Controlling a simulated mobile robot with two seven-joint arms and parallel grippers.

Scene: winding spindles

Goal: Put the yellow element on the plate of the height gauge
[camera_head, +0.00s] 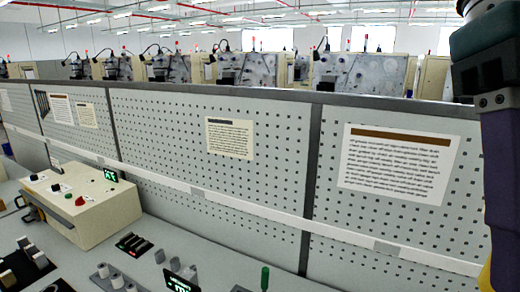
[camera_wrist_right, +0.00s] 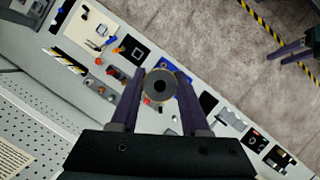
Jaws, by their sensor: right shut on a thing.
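In the right wrist view my right gripper (camera_wrist_right: 160,92) is shut on a round element (camera_wrist_right: 161,73). The element shows a grey end face with a dark hole and a thin yellowish rim. It is held between the two purple fingertips, above the bench. In the head view only part of my right arm shows at the right edge. Purple parts that look like my left gripper (camera_wrist_right: 294,49) show at the right edge of the right wrist view, too partial to read. I cannot clearly make out the height gauge or its plate.
A grey bench (camera_head: 140,262) carries a beige box (camera_head: 85,208) with buttons and a green display, plus several small tools and parts. A perforated panel (camera_head: 180,140) with paper notices stands behind it. Grey floor (camera_wrist_right: 200,30) with black-yellow tape lies beside the bench.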

